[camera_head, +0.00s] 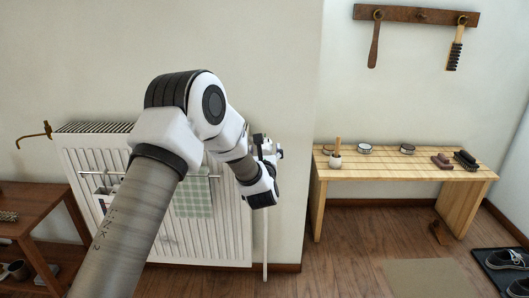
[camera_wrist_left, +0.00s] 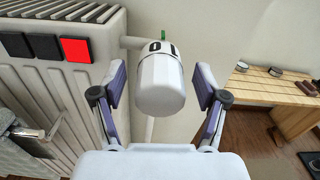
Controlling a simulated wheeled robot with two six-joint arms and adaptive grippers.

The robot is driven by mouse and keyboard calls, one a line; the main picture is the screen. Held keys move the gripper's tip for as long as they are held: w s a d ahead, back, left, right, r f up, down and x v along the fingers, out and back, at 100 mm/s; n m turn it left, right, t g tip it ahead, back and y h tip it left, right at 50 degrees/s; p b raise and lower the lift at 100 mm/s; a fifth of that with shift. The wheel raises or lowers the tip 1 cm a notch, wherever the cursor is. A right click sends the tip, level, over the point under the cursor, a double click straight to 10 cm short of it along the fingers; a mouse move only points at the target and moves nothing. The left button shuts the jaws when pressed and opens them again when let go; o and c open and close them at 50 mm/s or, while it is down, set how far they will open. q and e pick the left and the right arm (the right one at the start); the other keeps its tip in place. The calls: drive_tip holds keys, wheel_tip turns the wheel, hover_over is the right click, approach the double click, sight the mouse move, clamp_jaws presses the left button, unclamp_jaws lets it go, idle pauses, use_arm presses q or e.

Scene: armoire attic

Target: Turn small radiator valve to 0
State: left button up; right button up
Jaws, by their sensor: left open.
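The radiator valve (camera_wrist_left: 160,85) is a white rounded knob on a pipe at the radiator's side. Dark marks that look like a 0 and a bar show near its far end, with a small green pointer (camera_wrist_left: 163,35) above them. My left gripper (camera_wrist_left: 161,78) is open, with one finger on each side of the knob. Both fingers look apart from it, with a gap on each side. In the head view my left gripper (camera_head: 266,150) is at the radiator's right end, and my arm and wrist largely hide the valve. My right gripper is out of view.
The white radiator (camera_head: 235,235) stands against the wall, with a checked green towel (camera_head: 193,197) on its rail. A wooden bench (camera_head: 400,175) with small items stands right; a brown shelf (camera_head: 40,205) stands left.

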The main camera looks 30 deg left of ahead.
use_arm(q)
drive_tip(key=c, duration=1.2)
drive_tip(key=shift+o, duration=0.2)
